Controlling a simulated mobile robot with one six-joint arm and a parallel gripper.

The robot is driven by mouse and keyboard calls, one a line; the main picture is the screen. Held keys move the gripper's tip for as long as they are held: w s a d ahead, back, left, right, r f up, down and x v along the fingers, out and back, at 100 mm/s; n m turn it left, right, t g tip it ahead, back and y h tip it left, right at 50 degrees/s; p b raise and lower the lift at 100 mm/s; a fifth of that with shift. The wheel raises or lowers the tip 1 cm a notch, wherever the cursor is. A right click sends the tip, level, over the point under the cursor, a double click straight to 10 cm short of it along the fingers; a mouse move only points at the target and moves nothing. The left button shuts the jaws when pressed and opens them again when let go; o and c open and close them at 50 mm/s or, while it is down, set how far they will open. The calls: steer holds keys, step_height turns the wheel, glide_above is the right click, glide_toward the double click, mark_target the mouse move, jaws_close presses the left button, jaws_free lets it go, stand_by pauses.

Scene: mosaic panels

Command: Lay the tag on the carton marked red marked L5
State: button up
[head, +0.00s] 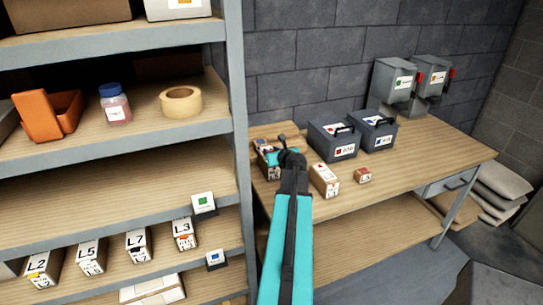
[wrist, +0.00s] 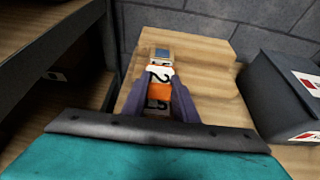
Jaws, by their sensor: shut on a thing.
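My gripper (wrist: 158,100) is shut on a small orange and white piece (wrist: 157,88) with a black curved mark, which looks like the tag. In the head view my gripper (head: 287,158) is over the left end of the bench, and my arm hides part of what is there. A small labelled box (head: 264,152) shows just left of the gripper. A carton labelled L5 (head: 91,257) stands on the lower shelf at the left, between L2 (head: 42,268) and L7 (head: 138,244). Its colour mark is too small to tell.
Carton L3 (head: 183,233) stands right of L7. On the wooden bench (head: 415,165) are a red-marked carton (head: 324,180), a smaller box (head: 362,175) and two dark bins (head: 333,140), (head: 374,130). The shelf upright (head: 238,110) separates shelves and bench.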

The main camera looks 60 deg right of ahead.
steer(key=shift+f, duration=1.1)
steer(key=shift+f, duration=0.15)
steer(key=o, duration=1.1)
steer(key=shift+r, duration=0.2)
steer(key=v, duration=1.2)
steer(key=shift+b, duration=0.35)
